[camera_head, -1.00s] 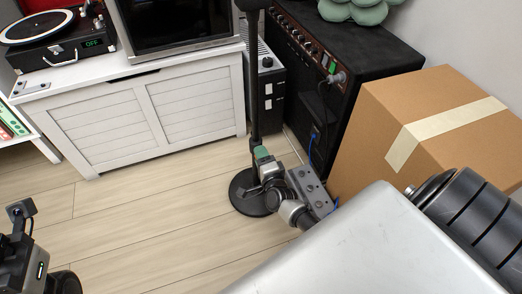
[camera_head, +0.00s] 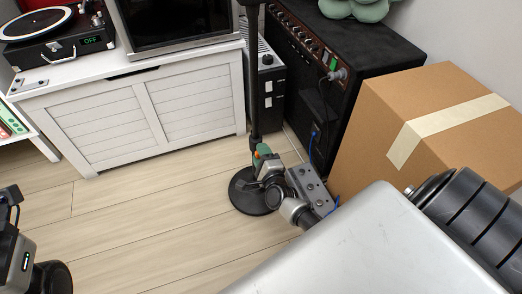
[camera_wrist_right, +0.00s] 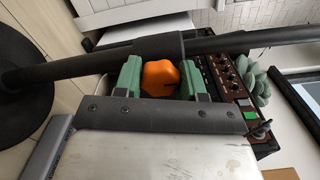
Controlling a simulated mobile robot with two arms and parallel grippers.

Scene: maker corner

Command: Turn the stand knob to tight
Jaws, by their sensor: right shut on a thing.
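The black stand (camera_head: 252,95) rises from a round base (camera_head: 246,192) on the floor; its pole also shows across the right wrist view (camera_wrist_right: 85,68). The orange stand knob (camera_wrist_right: 160,77) sits between the green fingers of my right gripper (camera_wrist_right: 160,82), beside the black collar of the pole. My right gripper (camera_head: 265,155) is shut on the knob in the head view, where only a small bit of orange shows. The knob's marking cannot be read. My left arm's end (camera_head: 25,245) is at the lower left edge; its fingertips do not show.
A black amplifier (camera_head: 345,60) with a cable stands behind the stand at right. A cardboard box (camera_head: 440,115) is to its right. A grey pedal box (camera_head: 310,185) lies by the stand base. A white chest (camera_head: 110,120) stands at left. Floor at left is clear.

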